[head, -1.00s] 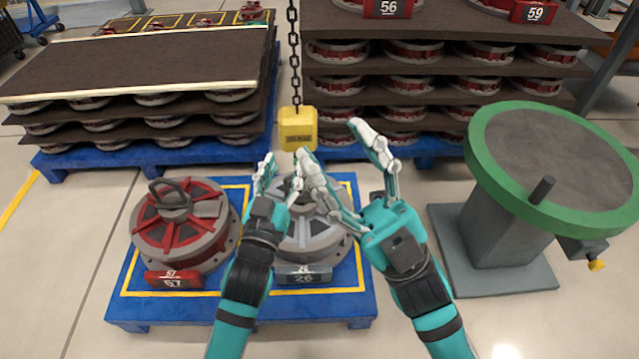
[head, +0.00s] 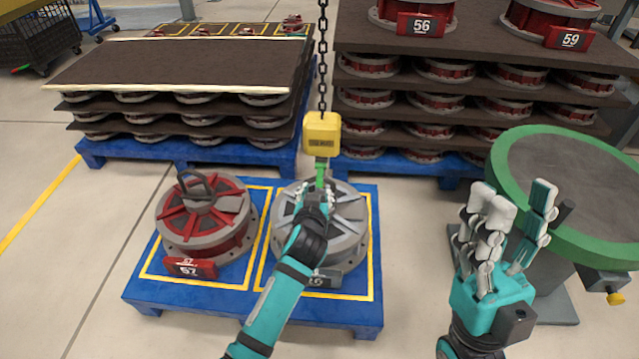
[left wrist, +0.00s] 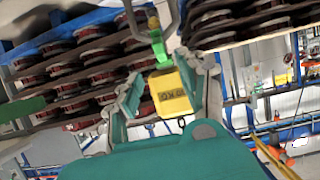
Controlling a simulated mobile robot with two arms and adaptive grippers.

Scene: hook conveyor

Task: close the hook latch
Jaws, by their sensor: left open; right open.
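The yellow hook block (head: 322,135) hangs from a chain above the grey part (head: 348,225). Its green latch (head: 320,174) shows below the block. My left gripper (head: 318,195) is just below the latch, hiding most of the hook and the top of the grey part. In the left wrist view the block (left wrist: 171,93), the green latch (left wrist: 160,48) and the grey hook (left wrist: 140,18) appear between the open fingers of my left gripper (left wrist: 170,85). I cannot tell whether the fingers touch the latch. My right gripper (head: 510,215) is open and empty, fingers up, off to the right.
A red part (head: 205,218) labelled 57 stands left of the grey part on the blue pallet (head: 250,306). A green-rimmed round table (head: 580,180) stands beside and behind my right gripper. Stacked pallets of red parts (head: 470,50) stand behind. The chain (head: 322,50) runs upward.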

